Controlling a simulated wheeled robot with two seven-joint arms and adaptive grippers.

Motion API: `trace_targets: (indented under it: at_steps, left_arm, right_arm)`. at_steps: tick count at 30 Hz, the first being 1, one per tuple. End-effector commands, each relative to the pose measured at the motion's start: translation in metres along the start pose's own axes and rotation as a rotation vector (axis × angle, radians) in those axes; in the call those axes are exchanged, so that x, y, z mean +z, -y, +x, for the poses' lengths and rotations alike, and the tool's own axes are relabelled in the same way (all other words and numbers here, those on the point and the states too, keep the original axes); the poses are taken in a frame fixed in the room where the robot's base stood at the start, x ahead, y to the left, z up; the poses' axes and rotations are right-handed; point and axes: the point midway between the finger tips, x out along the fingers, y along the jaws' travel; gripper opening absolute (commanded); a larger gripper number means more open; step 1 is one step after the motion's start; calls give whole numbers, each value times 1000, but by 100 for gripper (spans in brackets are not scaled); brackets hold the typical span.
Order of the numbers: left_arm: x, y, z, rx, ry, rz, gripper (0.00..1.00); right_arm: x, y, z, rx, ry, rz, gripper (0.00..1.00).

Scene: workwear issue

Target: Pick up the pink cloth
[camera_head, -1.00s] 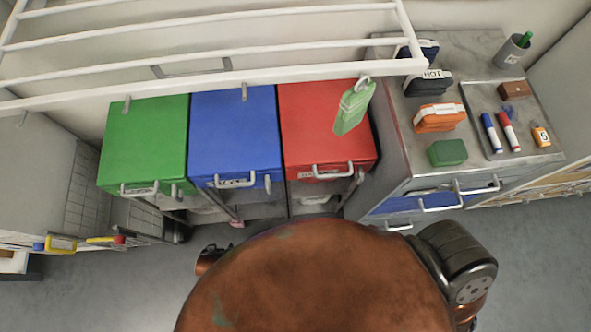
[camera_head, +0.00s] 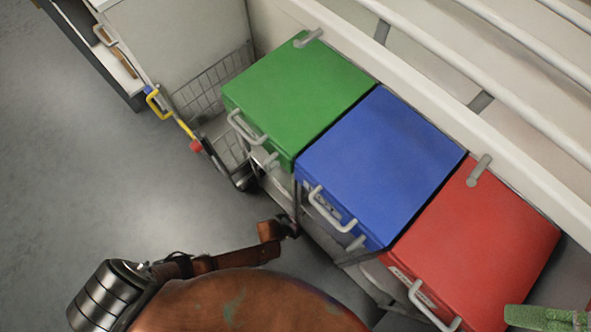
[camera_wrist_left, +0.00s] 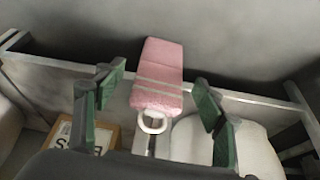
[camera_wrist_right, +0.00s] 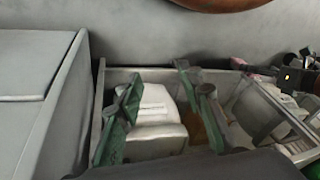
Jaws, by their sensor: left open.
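The pink cloth (camera_wrist_left: 160,72) shows in the left wrist view as a folded piece with pale stripes and a white ring (camera_wrist_left: 153,122) at its near end. It lies across the view of a grey rail. My left gripper (camera_wrist_left: 157,88) is open, with one green-padded finger on each side of the cloth and gaps between.
Green (camera_head: 298,97), blue (camera_head: 380,168) and red (camera_head: 478,255) lidded bins stand in a row under a white rack (camera_head: 470,115). A wire basket (camera_head: 215,85) is at their left. The floor at left is clear.

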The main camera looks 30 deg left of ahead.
Motion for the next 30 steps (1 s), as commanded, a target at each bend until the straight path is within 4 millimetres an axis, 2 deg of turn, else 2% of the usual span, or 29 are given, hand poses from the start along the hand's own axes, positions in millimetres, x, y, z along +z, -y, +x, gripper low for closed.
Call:
trace_targets:
  at_steps: [5, 13, 16, 21, 30]
  left_arm:
    - [2, 0, 10, 1, 1, 0, 64]
    - [8, 0, 37, 1, 4, 1, 64]
    - [6, 0, 45, 1, 2, 1, 64]
    - [5, 0, 52, 1, 1, 1, 64]
    - [3, 1, 52, 0, -2, 1, 64]
  right_arm:
    - [-5, 5, 18, -19, -45, 2, 34]
    - [-23, 19, 60, -70, -203, 24, 34]
    - [-22, 12, 71, -56, -240, 13, 34]
    - [-23, 9, 80, -50, -285, 6, 34]
    - [-25, 8, 80, -48, -298, 5, 34]
